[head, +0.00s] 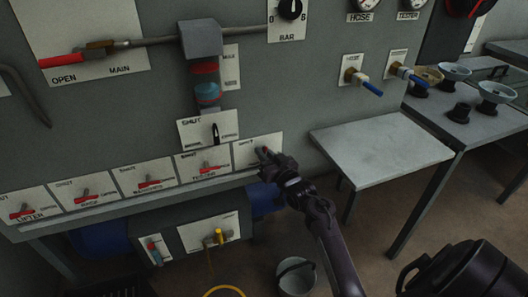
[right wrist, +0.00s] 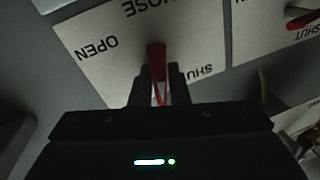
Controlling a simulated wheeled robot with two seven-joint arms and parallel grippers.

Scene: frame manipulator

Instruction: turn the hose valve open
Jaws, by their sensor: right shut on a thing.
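The hose valve has a red handle (right wrist: 156,58) in front of a white plate (right wrist: 195,45) marked HOSE, OPEN and SHUT, upside down in the right wrist view. The handle stands between the OPEN and SHUT marks in that view. My right gripper (right wrist: 157,88) has one finger on each side of the handle and is shut on it. In the head view my right gripper (head: 267,157) is at the rightmost plate (head: 244,153) of the lower row and covers most of the handle. My left gripper is not in view.
Several similar red-handled valves, such as the TESTER valve (head: 205,168), line the panel's ledge to the left. A grey side table (head: 375,148) stands right of the panel. A bucket (head: 296,278) is on the floor below my right arm.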

